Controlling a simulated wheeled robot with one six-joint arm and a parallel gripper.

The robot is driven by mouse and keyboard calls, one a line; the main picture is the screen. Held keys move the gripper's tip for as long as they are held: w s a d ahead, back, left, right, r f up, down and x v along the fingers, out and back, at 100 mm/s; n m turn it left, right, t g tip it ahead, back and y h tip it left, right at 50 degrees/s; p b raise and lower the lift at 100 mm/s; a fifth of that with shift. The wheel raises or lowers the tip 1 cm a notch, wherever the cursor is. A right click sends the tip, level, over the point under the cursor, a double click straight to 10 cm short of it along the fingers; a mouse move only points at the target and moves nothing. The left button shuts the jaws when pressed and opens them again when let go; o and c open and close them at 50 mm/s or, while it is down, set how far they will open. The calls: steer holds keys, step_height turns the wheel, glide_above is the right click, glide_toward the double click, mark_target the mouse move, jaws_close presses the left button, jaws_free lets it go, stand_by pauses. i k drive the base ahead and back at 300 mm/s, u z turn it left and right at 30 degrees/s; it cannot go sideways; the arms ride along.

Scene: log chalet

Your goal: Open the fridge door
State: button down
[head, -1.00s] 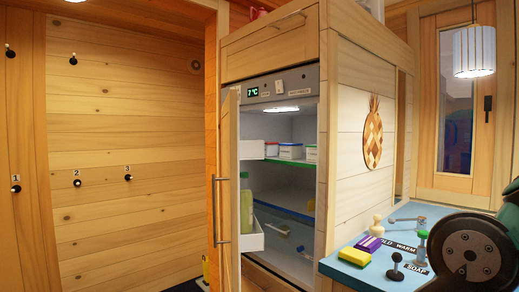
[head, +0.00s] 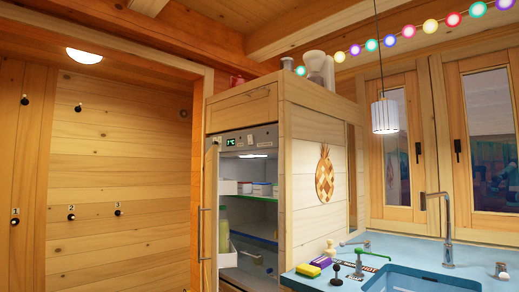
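The fridge (head: 248,140) stands in a wooden cabinet left of centre in the head view. Its wood-panelled door (head: 211,215) stands wide open, swung out on the left side and seen nearly edge-on. A long vertical metal handle (head: 200,234) is on the door's outer face. The lit interior shows shelves with small tubs (head: 262,189), and a bottle (head: 223,228) stands in a white door bin. My gripper is not in view.
A blue counter (head: 330,279) with a sink (head: 420,280), a tall tap (head: 447,228), a sponge (head: 308,269) and small knobs lies at the right. A plank wall with numbered hooks (head: 71,217) is at the left. Windows are at the back right.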

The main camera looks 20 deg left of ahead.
mark_target(215, 187)
steer(key=u, duration=0.55)
steer(key=i, duration=0.4)
steer(key=u, duration=0.8)
steer(key=i, duration=0.65)
steer(key=u, duration=0.2)
